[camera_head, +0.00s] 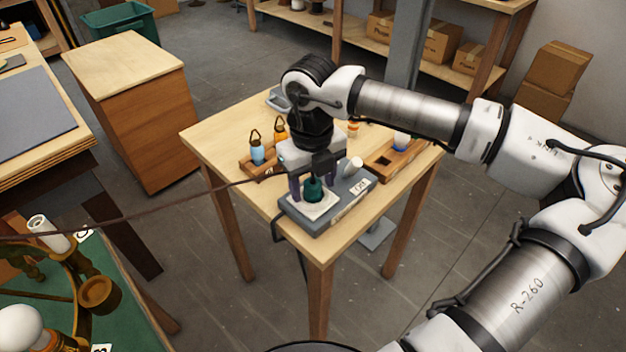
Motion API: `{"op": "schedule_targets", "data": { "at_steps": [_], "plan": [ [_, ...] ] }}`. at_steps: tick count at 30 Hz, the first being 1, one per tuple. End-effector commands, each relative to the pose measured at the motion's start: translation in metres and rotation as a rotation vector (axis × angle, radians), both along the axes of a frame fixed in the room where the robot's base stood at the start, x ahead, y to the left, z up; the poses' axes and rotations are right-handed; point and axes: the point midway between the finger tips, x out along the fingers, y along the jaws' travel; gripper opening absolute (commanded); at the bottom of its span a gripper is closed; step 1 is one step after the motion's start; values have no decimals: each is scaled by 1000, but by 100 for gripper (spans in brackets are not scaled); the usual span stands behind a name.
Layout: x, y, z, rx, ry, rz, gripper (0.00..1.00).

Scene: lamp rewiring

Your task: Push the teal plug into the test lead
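The teal plug (313,190) is upright over the white plate on top of a grey box (326,208), at the front of the small wooden table. My gripper (312,188) points down over it, with one dark purple finger on each side of the plug. Whether the fingers touch the plug is too small to tell. A dark cord (200,189) stretches from the left edge of the view to the gripper. I cannot make out which part is the test lead, or whether the plug sits in anything; the plug's lower end is unclear.
Wooden trays with small bottles (257,155) stand behind the box, left and right. A white cylinder (353,167) tilts up at the box's right. A green bench (50,297) with lamp parts is at lower left. The table's front left is clear.

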Motion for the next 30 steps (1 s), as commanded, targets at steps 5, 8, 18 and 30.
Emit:
{"op": "schedule_targets", "data": {
  "at_steps": [5, 8, 18, 30],
  "plan": [
    [0, 0, 1, 0, 0, 0, 56],
    [1, 0, 8, -2, -2, -1, 56],
    [0, 1, 78, -2, -5, -2, 56],
    [-1, 2, 136, -1, -1, 0, 56]
  ]
}}
